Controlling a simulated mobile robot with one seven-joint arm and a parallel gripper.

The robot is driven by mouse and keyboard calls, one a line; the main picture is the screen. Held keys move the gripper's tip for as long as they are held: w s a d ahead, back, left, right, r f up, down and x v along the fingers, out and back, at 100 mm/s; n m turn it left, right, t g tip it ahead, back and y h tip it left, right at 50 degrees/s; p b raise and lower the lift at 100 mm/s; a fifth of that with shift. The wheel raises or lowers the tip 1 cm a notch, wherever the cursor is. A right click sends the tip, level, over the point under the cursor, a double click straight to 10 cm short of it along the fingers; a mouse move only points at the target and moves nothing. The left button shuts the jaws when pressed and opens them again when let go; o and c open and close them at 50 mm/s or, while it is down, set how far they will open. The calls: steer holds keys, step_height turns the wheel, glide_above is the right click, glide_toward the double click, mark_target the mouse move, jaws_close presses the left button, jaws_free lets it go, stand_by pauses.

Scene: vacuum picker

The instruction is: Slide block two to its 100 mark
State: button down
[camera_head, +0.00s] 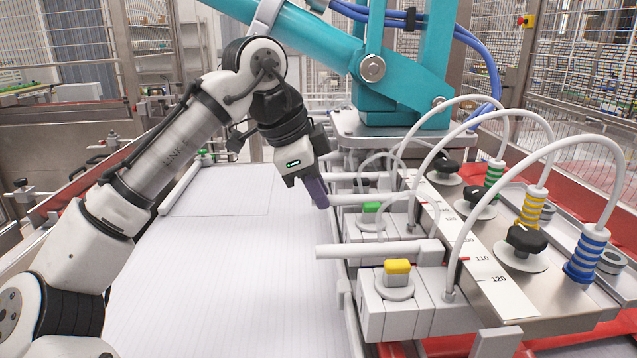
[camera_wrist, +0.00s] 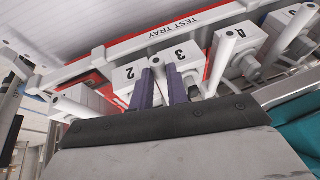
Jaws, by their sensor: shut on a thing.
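Block two (camera_wrist: 130,75) shows its number in the wrist view, next to block three (camera_wrist: 182,57). In the head view it appears to be the pale block with the green top (camera_head: 372,209), second from the front. My gripper (camera_head: 319,198) is at the left end of that block's white rod (camera_head: 362,199). In the wrist view my purple fingers (camera_wrist: 163,88) straddle the rod and are shut on it. The printed scale strip (camera_head: 498,282) lies right of the blocks. Figures near 100, 110 and 120 show; block two's exact reading is too small to tell.
The front block with a yellow top (camera_head: 397,267) and its rod (camera_head: 375,250) stand close in front. White hoses (camera_head: 573,140) arch over the strip, with black knobs (camera_head: 527,239) beyond. The white ribbed surface (camera_head: 240,270) on the left is clear. A teal column (camera_head: 405,70) stands behind.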

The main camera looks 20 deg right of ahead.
steer(key=shift+w+r, duration=0.1)
steer(key=shift+w, duration=0.25)
steer(key=c, duration=1.4)
jaws_free()
steer(key=shift+w, duration=0.15)
steer(key=shift+o, duration=0.2)
steer(key=v, duration=1.3)
steer(key=shift+r, duration=0.3)
steer(key=shift+a, duration=0.1)
